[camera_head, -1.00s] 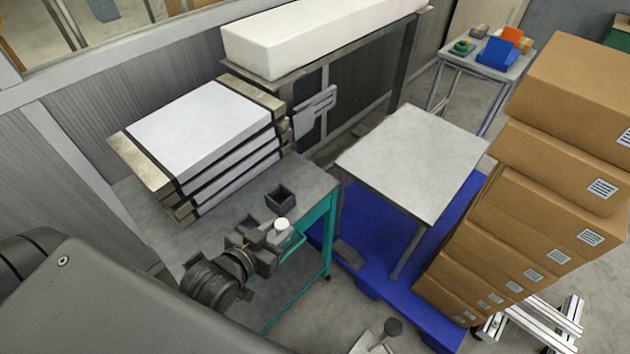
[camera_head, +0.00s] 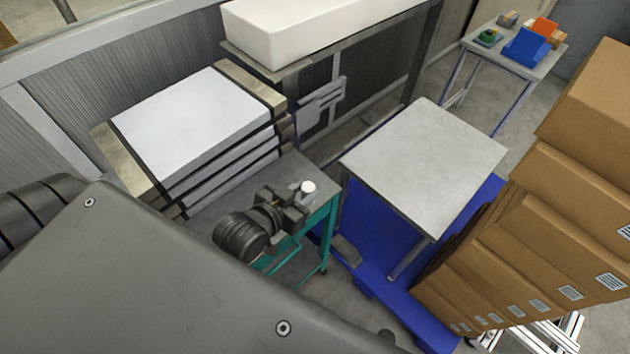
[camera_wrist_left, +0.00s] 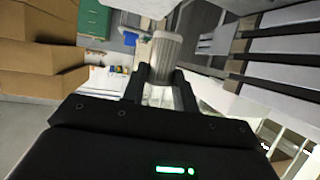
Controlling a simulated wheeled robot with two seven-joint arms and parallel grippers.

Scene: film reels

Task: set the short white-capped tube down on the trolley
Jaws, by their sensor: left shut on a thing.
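The short tube with a white cap (camera_head: 308,187) is in my left gripper (camera_head: 299,198), over the right part of the trolley's grey top (camera_head: 305,168). The trolley has a teal frame. In the left wrist view the tube (camera_wrist_left: 166,52) shows as a pale, ribbed cylinder between the two dark fingers, and the gripper (camera_wrist_left: 161,80) is shut on it. The gripper hides the tube's lower part in the head view. I cannot tell whether the tube touches the trolley. My right gripper is not in view.
A stack of white slabs with dark bands (camera_head: 190,125) stands close behind and left of the trolley. A light grey table (camera_head: 425,165) over a blue base (camera_head: 365,250) is to the right. Stacked cartons (camera_head: 570,200) stand farther right. The trolley's back right top looks bare.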

